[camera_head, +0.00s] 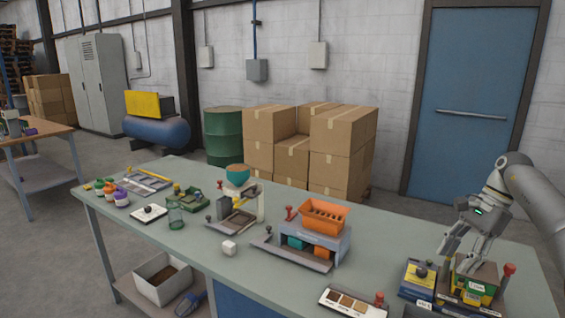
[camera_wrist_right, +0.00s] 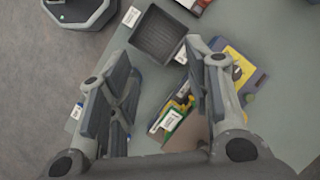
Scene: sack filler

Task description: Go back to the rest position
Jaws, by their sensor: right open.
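My right gripper (camera_head: 457,262) is at the right end of the workbench (camera_head: 385,240). Its two fingers point down beside and above a green and yellow box (camera_head: 478,287). In the right wrist view the gripper (camera_wrist_right: 158,60) has its fingers wide apart, with nothing held between them. The green and yellow box also shows there (camera_wrist_right: 172,119), low between the fingers and partly hidden. In the head view I cannot tell whether a finger touches the box. My left gripper is in neither view.
A blue and yellow box (camera_head: 418,281) and a red knob (camera_head: 509,269) stand near my right gripper. An orange tray (camera_head: 324,215) sits on a grey machine to the left. A dark square bin (camera_wrist_right: 158,34) lies beyond the fingertips. Stacked cartons (camera_head: 343,140) stand behind the bench.

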